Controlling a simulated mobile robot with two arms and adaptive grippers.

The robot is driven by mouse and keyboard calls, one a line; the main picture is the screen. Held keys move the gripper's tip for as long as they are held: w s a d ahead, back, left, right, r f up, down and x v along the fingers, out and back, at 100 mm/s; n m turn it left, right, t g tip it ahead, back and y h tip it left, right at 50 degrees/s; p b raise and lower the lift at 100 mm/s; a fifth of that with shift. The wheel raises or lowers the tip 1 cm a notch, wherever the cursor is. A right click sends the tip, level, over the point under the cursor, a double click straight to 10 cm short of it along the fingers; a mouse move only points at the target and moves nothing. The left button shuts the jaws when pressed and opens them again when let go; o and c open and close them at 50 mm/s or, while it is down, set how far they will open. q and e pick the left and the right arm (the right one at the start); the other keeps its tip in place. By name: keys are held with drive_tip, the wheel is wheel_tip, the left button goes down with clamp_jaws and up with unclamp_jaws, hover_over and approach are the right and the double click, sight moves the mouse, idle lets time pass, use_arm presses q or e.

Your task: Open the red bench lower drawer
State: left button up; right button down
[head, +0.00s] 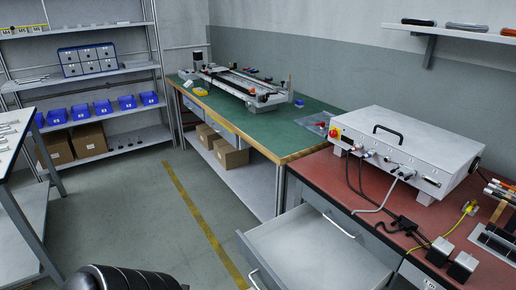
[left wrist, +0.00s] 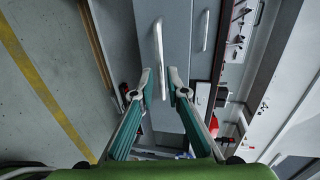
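The red bench (head: 405,215) stands at the right in the head view. Its lower drawer (head: 305,250) is pulled out and looks empty; its front and handle (head: 254,279) are at the bottom of the picture, partly cut off. The upper drawer handle (head: 338,224) is above the open box, on a closed front. In the left wrist view my left gripper (left wrist: 160,80) is open, its fingertips apart. A long drawer handle (left wrist: 158,45) lies just beyond and between the tips; contact cannot be told. My right gripper is not in view.
A grey case (head: 400,145) with cables sits on the red bench. A green-topped bench (head: 300,130) stands beyond it, with boxes underneath. Shelves with blue bins (head: 103,107) stand at the back left. The floor (head: 150,225) left of the drawer is clear.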

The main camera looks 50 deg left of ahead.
use_arm(q)
drive_tip(key=v, duration=0.7)
idle(0.5)
